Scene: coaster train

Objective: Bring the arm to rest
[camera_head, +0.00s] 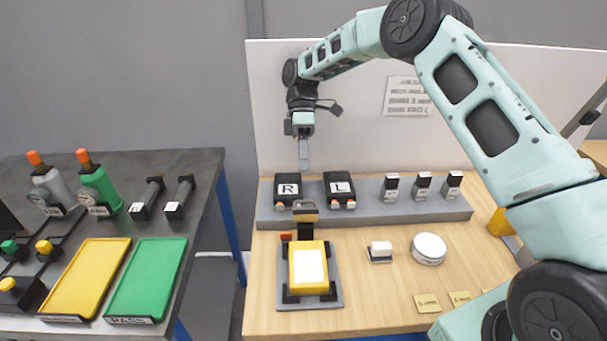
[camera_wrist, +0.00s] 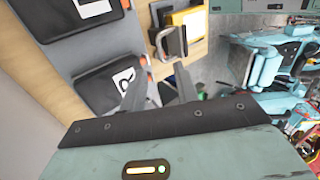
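My gripper (camera_head: 304,168) hangs with its fingers pointing down in front of the white back panel (camera_head: 350,130), above the grey shelf between the black R block (camera_head: 288,189) and the black L block (camera_head: 339,187). My arm reaches in from the right side and bends over the bench. In the wrist view the two fingers of my gripper (camera_wrist: 158,82) stand apart with nothing seen held between them. The R block (camera_wrist: 112,88) and the L block (camera_wrist: 92,12) lie to the left of the fingers there.
A yellow car (camera_head: 308,268) sits on a grey base on the wooden bench, with a metal bar at its back end. A white round disc (camera_head: 429,248) and several small blocks stand to the right. Yellow (camera_head: 88,275) and green (camera_head: 147,278) trays lie on the dark table.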

